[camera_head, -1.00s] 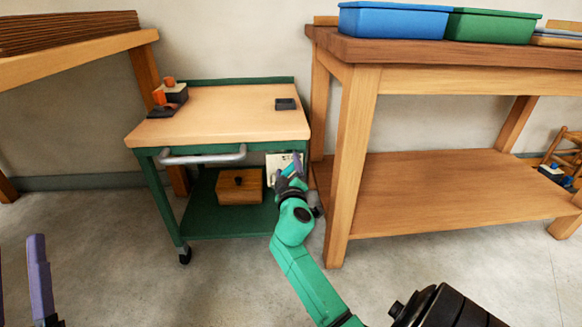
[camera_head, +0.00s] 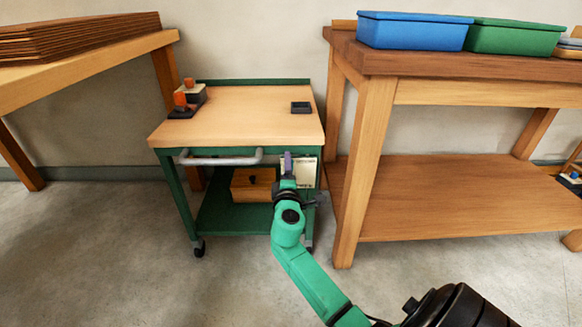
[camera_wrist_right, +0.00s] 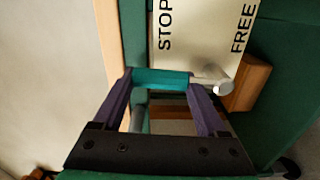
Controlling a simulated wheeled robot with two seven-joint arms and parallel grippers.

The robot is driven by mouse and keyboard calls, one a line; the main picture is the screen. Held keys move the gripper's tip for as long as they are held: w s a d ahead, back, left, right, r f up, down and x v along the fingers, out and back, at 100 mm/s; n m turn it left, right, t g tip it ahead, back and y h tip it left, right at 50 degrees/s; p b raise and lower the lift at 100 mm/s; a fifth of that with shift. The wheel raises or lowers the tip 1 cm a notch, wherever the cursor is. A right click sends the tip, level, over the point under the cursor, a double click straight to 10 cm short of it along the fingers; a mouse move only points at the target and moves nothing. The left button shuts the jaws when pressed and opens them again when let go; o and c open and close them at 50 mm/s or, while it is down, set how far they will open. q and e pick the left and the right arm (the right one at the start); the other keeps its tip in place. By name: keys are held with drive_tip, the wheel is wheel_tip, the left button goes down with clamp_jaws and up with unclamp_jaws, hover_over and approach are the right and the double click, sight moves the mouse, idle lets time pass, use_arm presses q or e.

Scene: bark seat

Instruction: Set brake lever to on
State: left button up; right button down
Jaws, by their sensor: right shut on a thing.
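The brake lever shows in the right wrist view as a teal grip (camera_wrist_right: 161,79) joined to a short metal piece (camera_wrist_right: 215,82). The metal piece lies over a cream plate (camera_wrist_right: 200,35) lettered STOP on the left and FREE on the right, close to the lower end of FREE. My right gripper (camera_wrist_right: 160,80) is shut on the teal grip, one purple finger at each end. In the head view my right gripper (camera_head: 288,165) is in front of the plate (camera_head: 304,172), below the cart top, and hides most of the lever. My left gripper is out of view.
The green cart (camera_head: 240,115) has a wooden top, a front handle (camera_head: 220,158) and a wooden box (camera_head: 252,184) on its lower shelf. A workbench (camera_head: 365,150) stands close on the right. Another table (camera_head: 80,62) is on the left. The floor in front is clear.

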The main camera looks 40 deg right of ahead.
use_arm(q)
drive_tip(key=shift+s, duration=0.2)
use_arm(e)
drive_tip(key=shift+w+a+n, duration=0.15)
drive_tip(key=shift+n, duration=0.25)
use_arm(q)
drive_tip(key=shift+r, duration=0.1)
use_arm(e)
unclamp_jaws()
drive_tip(key=shift+a, duration=0.1)
use_arm(q)
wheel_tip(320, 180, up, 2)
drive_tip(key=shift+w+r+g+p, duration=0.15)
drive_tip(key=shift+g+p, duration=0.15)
drive_tip(key=shift+p, duration=0.75)
use_arm(e)
drive_tip(key=v, duration=1.4)
drive_tip(key=shift+a, duration=0.2)
